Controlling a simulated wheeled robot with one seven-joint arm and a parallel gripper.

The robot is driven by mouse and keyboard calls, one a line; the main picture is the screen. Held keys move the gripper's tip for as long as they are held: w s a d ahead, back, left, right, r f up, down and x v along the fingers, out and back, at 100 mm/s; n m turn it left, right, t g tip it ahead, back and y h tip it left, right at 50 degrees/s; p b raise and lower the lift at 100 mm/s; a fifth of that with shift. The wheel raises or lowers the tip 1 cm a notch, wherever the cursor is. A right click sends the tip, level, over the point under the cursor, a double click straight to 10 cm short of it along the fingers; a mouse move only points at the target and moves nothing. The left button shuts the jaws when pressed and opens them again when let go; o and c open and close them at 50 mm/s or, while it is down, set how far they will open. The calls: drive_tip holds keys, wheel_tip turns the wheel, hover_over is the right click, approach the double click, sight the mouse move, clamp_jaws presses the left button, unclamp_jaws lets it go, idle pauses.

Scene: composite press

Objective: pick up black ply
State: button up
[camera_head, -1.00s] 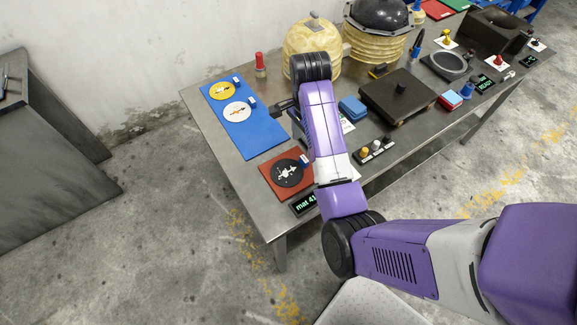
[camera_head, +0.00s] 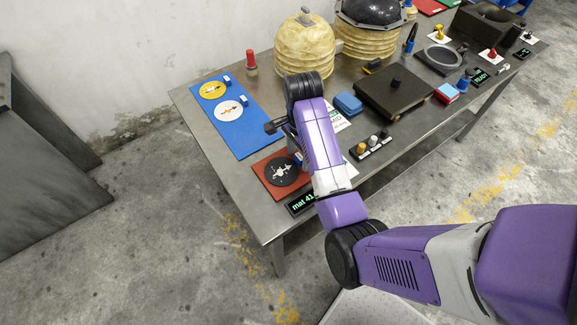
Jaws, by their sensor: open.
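The black ply (camera_head: 281,171) is a round dark disc with white markings. It lies flat on a red mat (camera_head: 262,165) near the table's front left corner. My gripper (camera_head: 272,127) is small and dark at the end of my purple arm, just above and behind the red mat in the picture. It is open and I see nothing in it. My wrist hides part of the gripper and the right edge of the red mat. I cannot tell its height above the table.
A blue mat (camera_head: 236,145) holds a yellow disc (camera_head: 212,90) and a white disc (camera_head: 228,111). A "mat 41" display (camera_head: 302,203) sits in front. Right of my arm are a dark plate with a knob (camera_head: 372,95), a blue block (camera_head: 348,103) and a knob strip (camera_head: 371,146).

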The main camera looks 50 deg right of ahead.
clamp_jaws()
drive_tip(key=shift+r, duration=0.1)
idle(0.3)
